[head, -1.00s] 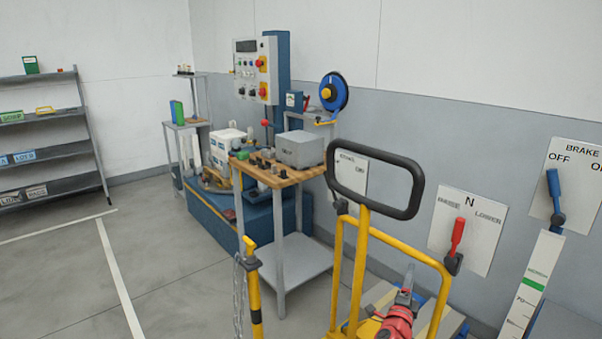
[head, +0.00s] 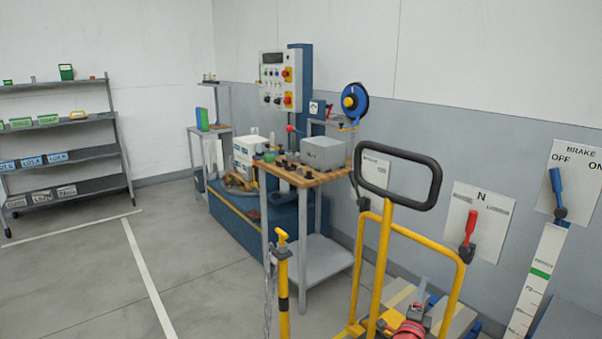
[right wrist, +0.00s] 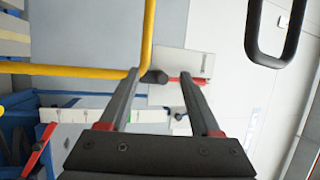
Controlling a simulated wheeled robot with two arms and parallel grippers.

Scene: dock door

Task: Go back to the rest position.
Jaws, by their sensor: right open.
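My right gripper (head: 420,290) shows low in the head view, beyond the yellow frame of a hand truck (head: 385,265). In the right wrist view its two fingers (right wrist: 158,76) are apart, with nothing held between them. The red lever (head: 471,224) on its white plate marked N stands to the right of the gripper in the head view, clear of it. In the right wrist view the red lever (right wrist: 174,80) shows past the fingertips, partly behind one finger. My left gripper is in neither view.
The truck's black handle loop (head: 437,180) rises near the gripper. A wooden-topped table (head: 310,178) with a grey box stands left of it. A blue brake lever (head: 557,190) is at the right. A shelf rack (head: 70,155) stands far left, with open floor before it.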

